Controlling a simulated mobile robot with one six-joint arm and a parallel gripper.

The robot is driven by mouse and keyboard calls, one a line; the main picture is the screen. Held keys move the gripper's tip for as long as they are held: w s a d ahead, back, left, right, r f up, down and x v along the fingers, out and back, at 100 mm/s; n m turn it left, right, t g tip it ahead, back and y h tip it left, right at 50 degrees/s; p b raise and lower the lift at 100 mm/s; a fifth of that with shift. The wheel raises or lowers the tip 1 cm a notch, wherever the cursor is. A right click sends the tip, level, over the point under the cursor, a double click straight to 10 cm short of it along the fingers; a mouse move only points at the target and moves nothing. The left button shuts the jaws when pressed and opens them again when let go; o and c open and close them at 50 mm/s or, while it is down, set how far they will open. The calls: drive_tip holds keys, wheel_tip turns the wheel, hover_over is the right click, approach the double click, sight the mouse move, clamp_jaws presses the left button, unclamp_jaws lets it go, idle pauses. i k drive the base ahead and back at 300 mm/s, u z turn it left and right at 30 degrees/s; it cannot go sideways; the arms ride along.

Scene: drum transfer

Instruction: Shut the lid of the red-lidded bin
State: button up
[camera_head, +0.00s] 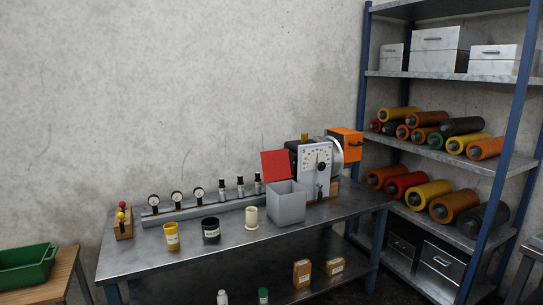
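The bin (287,205) is a grey open-topped box standing on the metal workbench, right of the bench's middle. Its red lid (275,164) stands raised and tilted up at the back of the bin, so the bin is open. The inside of the bin is mostly hidden from this angle. My gripper is not in this view.
On the metal bench (190,264), a cream cylinder (251,218), a black jar (211,230) and a yellow jar (171,237) stand left of the bin. A gauge pipe (205,209) runs behind. A dial machine (315,172) stands close right. A shelf rack with rollers is further right.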

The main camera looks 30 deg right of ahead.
sight(276, 164)
drive_tip(key=u, duration=0.05)
drive_tip(key=i, duration=1)
drive_tip(key=z, duration=0.05)
